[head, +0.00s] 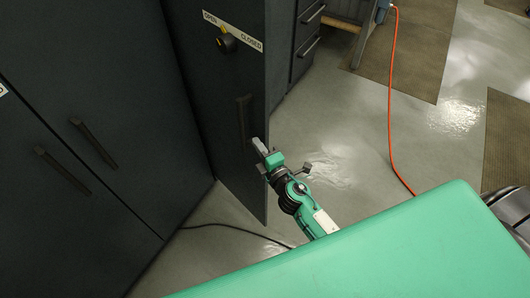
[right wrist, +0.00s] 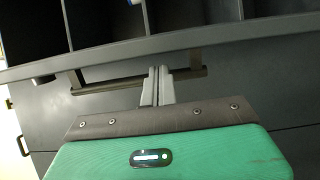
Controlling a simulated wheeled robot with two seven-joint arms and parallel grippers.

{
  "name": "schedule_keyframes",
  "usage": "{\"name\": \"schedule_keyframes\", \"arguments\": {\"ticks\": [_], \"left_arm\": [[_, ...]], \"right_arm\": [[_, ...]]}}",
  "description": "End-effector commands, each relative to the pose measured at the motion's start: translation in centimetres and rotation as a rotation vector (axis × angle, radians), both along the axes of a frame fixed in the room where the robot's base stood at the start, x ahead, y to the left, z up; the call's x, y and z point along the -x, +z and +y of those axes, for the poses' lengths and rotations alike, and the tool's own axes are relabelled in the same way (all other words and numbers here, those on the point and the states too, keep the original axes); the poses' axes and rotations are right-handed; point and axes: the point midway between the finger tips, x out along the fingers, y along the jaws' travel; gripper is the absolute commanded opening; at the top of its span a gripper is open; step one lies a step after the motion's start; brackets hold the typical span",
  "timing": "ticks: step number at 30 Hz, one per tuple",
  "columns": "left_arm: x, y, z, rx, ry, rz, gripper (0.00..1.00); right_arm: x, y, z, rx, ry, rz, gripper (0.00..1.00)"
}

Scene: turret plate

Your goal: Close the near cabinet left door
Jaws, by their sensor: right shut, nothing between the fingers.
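A dark door panel (head: 222,100) with an OPEN/CLOSED label and a yellow-black knob (head: 226,43) stands out at an angle from the dark cabinet front in the head view. Its upright bar handle (head: 243,122) is near its free edge. My right gripper (head: 259,147) is shut and empty, just beside that edge, low and right of the handle. In the right wrist view the shut fingers (right wrist: 157,86) overlap a bar handle (right wrist: 110,88); I cannot tell whether they touch it. My left gripper is not in view.
Flat cabinet doors (head: 45,170) with bar handles fill the left. A drawer unit (head: 309,35) stands behind the panel. A black cable (head: 236,227) and an orange cable (head: 391,120) lie on the floor. The floor (head: 335,130) right of the panel is largely clear, with brown mats beyond.

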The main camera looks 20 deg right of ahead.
Motion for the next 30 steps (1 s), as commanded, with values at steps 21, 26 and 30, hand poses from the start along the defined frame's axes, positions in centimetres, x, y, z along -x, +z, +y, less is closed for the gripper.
{"name": "schedule_keyframes", "arguments": {"ticks": [21, 26, 30], "left_arm": [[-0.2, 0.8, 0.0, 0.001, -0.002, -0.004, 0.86], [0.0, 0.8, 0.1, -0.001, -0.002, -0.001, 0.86], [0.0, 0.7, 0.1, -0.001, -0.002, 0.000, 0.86]], "right_arm": [[-3.7, -0.1, 0.6, -0.001, 0.000, 0.001, 0.00], [-3.7, -0.1, 0.3, 0.000, 0.005, 0.001, 0.00], [-4.0, -0.1, -0.4, 0.002, 0.021, 0.001, 0.00]]}}
